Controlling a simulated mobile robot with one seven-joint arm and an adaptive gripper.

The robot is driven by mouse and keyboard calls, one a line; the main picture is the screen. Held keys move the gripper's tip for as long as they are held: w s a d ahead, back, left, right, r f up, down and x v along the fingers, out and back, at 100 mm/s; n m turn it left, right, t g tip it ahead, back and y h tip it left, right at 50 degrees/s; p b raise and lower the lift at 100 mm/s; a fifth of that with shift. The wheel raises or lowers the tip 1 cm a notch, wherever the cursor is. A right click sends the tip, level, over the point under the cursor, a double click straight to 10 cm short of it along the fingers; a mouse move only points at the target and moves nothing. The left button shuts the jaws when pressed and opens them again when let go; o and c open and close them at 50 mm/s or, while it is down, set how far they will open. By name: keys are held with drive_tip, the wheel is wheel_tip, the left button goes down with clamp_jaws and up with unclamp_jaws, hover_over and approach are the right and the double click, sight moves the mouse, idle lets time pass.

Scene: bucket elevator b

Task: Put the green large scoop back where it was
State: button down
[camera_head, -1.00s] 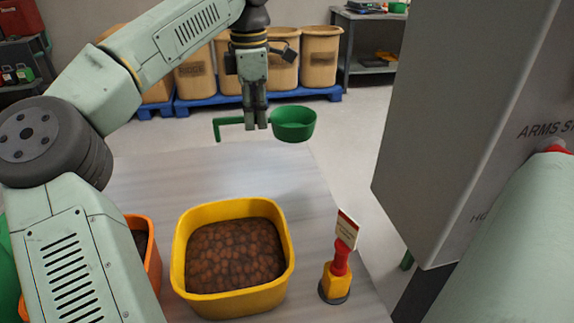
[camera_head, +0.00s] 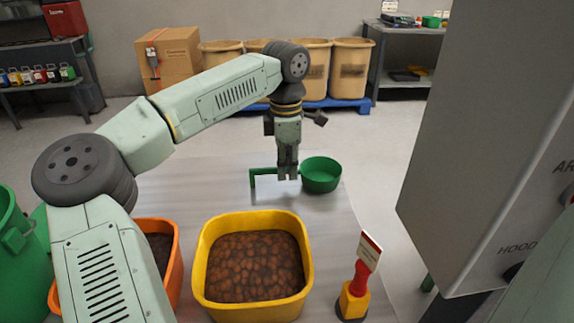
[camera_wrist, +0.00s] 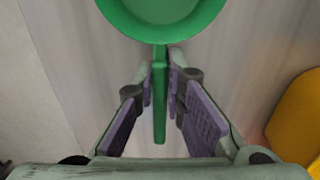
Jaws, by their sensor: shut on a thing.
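The green large scoop (camera_head: 321,175) has a round cup and a straight handle with a bent-down end. My gripper (camera_head: 288,176) is shut on its handle, with the cup to the right and the handle end to the left. The scoop appears over the far part of the grey table; whether it touches the top I cannot tell. In the wrist view the cup (camera_wrist: 160,14) is at the top and cut off by the frame edge. The handle (camera_wrist: 159,95) runs down between the purple finger pads.
A yellow bin (camera_head: 207,270) of brown lumps stands nearer on the table (camera_head: 205,180). An orange bin (camera_head: 172,265) and a green bin (camera_head: 18,250) are at left. A red and yellow sign stand (camera_head: 357,290) and a large grey cabinet (camera_head: 480,150) are at right.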

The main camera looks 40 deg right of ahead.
drive_tip(key=c, duration=2.1)
unclamp_jaws()
drive_tip(key=shift+f, duration=0.15)
drive_tip(key=shift+c, duration=0.2)
drive_tip(key=o, duration=0.5)
wheel_tip(320, 180, up, 12)
drive_tip(key=shift+r+b, duration=0.25)
drive_tip(key=shift+b, duration=0.05)
drive_tip(key=shift+a+f, duration=0.1)
